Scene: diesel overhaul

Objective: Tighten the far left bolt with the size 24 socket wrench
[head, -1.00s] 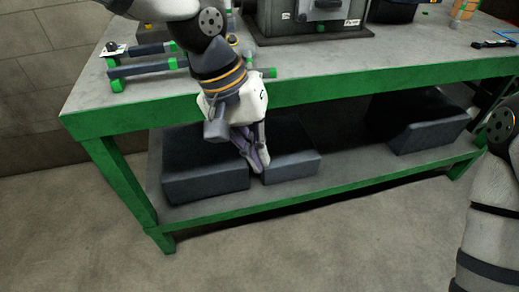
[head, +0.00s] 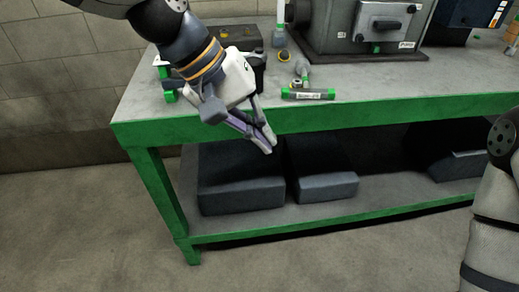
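My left gripper (head: 269,146) hangs in front of the bench's green front edge, fingers pointing down and right. Its fingertips are together, with nothing seen between them. A green-ended tool with a pale label (head: 308,94) lies near the bench's front edge, right of the gripper; its lettering is too small to read. I cannot tell which tool is the size 24 socket wrench. A grey machine block (head: 340,35) stands farther back; the far left bolt cannot be made out. My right gripper is out of view.
The grey bench top (head: 420,78) has clear room at its front right. Dark grey boxes (head: 240,196) rest on the lower shelf. A dark blue unit (head: 465,14) stands at back right.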

